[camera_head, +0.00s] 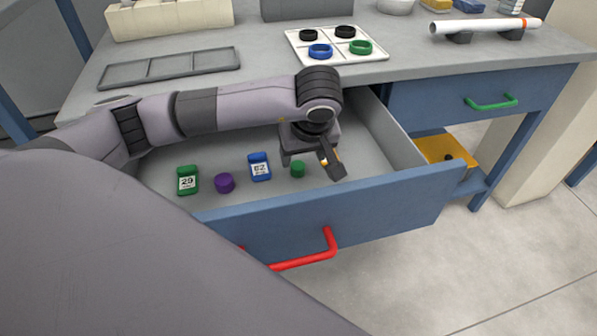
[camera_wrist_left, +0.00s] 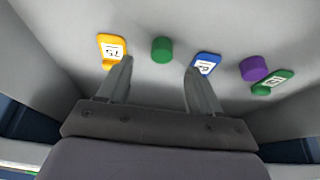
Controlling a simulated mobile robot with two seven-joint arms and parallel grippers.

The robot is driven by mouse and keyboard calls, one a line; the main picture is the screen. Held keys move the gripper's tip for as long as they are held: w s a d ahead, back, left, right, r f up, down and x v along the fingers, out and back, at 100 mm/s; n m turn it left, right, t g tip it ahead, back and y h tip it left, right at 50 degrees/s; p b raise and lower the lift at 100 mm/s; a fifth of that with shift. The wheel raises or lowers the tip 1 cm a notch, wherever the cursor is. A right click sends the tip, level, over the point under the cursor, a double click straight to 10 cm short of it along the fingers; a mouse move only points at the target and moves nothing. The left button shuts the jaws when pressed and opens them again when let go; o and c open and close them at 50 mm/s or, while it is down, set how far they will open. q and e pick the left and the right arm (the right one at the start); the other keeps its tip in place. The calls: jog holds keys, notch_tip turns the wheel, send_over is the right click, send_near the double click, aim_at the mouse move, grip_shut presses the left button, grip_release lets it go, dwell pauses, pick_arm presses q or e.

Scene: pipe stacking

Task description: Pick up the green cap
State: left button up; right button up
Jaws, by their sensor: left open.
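The green cap (camera_head: 298,169) is a small green cylinder on the floor of the open drawer (camera_head: 330,213). It also shows in the left wrist view (camera_wrist_left: 162,49), beyond the fingertips and between their lines. My left gripper (camera_head: 311,167) reaches down into the drawer, open and empty; in the left wrist view its two fingers (camera_wrist_left: 158,68) are spread apart. The cap stands apart from the fingers; the exact height of the fingers above the drawer floor is hard to tell. My right gripper is not in view.
In the drawer are a blue tag (camera_head: 259,167), a purple cap (camera_head: 225,182), a green tag (camera_head: 187,180) and a yellow tag (camera_wrist_left: 112,47), mostly hidden in the head view. The drawer walls surround the gripper. A white tray (camera_head: 300,55) with several rings stands on the bench.

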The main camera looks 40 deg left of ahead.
aim_at(298, 165)
pick_arm(q)
jog(key=x, duration=0.2)
jog(key=b+x, duration=0.1)
jog(key=x, duration=0.3)
jog(key=shift+a, duration=0.3)
jog(key=shift+r, duration=0.15)
jog(key=c, duration=1.1)
